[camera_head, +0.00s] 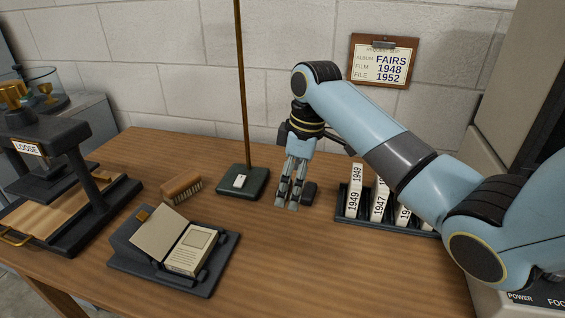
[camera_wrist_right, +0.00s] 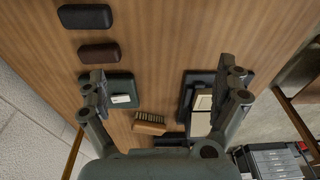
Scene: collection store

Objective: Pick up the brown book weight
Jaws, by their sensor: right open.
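The brown book weight (camera_wrist_right: 99,53) is a small dark brown padded bar lying on the wooden table in the right wrist view. It lies between a black bar (camera_wrist_right: 85,16) and the green lamp base (camera_wrist_right: 120,88). In the head view my right gripper (camera_head: 288,203) points down over the table, open and empty, and seems to hide the brown weight. The dark bar (camera_head: 309,191) just right of its fingers appears to be the black one. In the wrist view the open fingers (camera_wrist_right: 165,90) have nothing between them. My left gripper is out of view.
A wooden brush (camera_head: 181,187) and an open book on a dark cradle (camera_head: 165,284) lie to the left. The lamp's pole (camera_head: 242,90) rises close to my right gripper. A rack of numbered files (camera_head: 347,213) stands right. The front middle of the table (camera_head: 330,270) is clear.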

